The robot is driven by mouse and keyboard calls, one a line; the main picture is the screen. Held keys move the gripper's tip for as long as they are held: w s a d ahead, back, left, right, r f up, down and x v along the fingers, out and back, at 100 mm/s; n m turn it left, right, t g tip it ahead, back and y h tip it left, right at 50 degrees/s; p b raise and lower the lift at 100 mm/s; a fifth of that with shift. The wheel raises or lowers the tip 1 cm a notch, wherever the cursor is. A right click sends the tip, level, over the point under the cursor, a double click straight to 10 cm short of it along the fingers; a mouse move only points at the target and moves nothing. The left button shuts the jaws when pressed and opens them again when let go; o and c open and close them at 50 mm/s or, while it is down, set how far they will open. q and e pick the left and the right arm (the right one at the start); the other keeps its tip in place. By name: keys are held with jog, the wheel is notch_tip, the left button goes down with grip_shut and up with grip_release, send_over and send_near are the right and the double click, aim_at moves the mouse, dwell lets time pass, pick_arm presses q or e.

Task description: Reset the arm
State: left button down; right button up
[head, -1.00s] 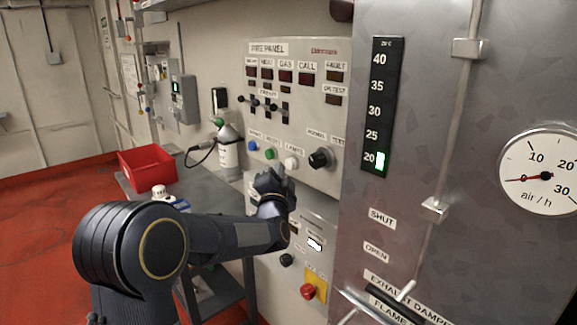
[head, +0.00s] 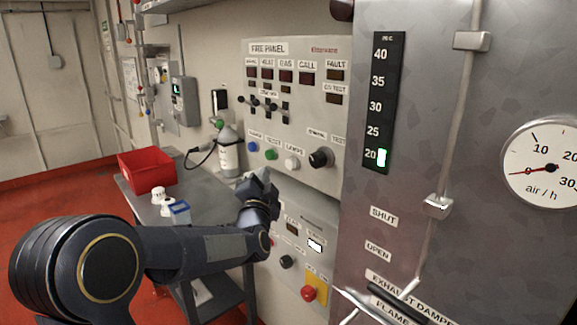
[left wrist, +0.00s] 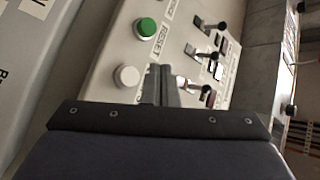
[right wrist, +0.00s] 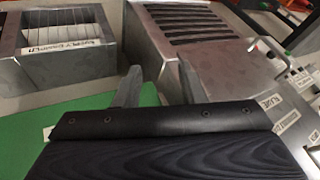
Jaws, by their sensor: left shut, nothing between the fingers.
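My left gripper (head: 262,180) is in front of the fire panel (head: 300,180), at the left of its lower edge. In the left wrist view its fingers (left wrist: 168,84) are together with nothing between them. The green button (head: 271,154), blue button (head: 252,146) and white button (head: 292,163) are on the panel above the gripper. The green button (left wrist: 146,28) and white button (left wrist: 127,76) also show in the left wrist view. My right gripper (right wrist: 158,84) shows only in the right wrist view, its fingers apart and empty.
A grey table (head: 203,181) holds a red bin (head: 146,168), and a white bottle (head: 229,150) stands near the panel. A steel cabinet (head: 440,150) with a dial (head: 543,165) is right. A slatted metal box (right wrist: 178,25) is beyond my right gripper, above a green surface (right wrist: 90,115).

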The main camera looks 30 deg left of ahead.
pick_arm(q)
jog(key=shift+s, duration=0.1)
dwell(0.3)
jog(key=s+d+f+n+g+h, duration=0.3)
jog(key=s+d+f+g+h, duration=0.1)
jog(key=s, duration=0.7)
jog(key=s+d+f+n+g+h, duration=0.3)
jog(key=s+d+f+g, duration=0.2)
jog(key=s, duration=0.7)
jog(key=s+d+f+n+g+h, duration=0.3)
jog(key=s+d+f, duration=0.4)
jog(key=s, duration=0.5)
notch_tip(320, 180, down, 3)
jog(key=shift+d+r+g+h, duration=0.2)
jog(key=shift+d+g+h, duration=0.1)
jog(key=shift+g+h, duration=0.45)
jog(key=shift+s, duration=0.1)
